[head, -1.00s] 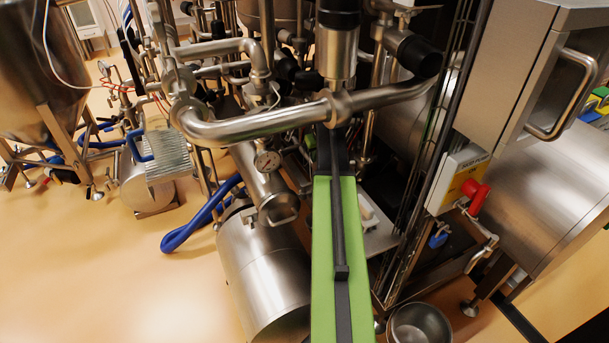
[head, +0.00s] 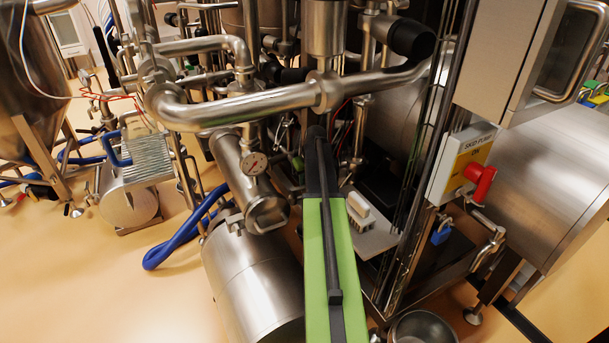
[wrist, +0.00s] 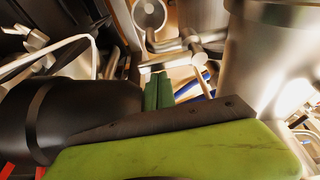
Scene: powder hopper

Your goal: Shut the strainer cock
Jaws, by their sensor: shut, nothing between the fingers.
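A slanted steel cylinder with a round gauge, which looks like the strainer (head: 238,178), stands left of my arm in the head view. I cannot clearly make out its cock in either view. My green and black arm reaches forward and hides part of the pipework behind it. In the wrist view my gripper (wrist: 158,78) shows as two dark green fingers set together, shut and empty. Steel pipework (wrist: 188,42) with a tee lies just beyond the fingertips. I cannot tell whether the fingers touch it.
A thick steel pipe (head: 235,108) crosses above my arm. A steel drum (head: 250,285) stands below left. A switch box (head: 462,165) with a red handle is at right. A steel bowl (head: 424,329) sits low in front. Blue hoses (head: 180,235) lie on open floor at left.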

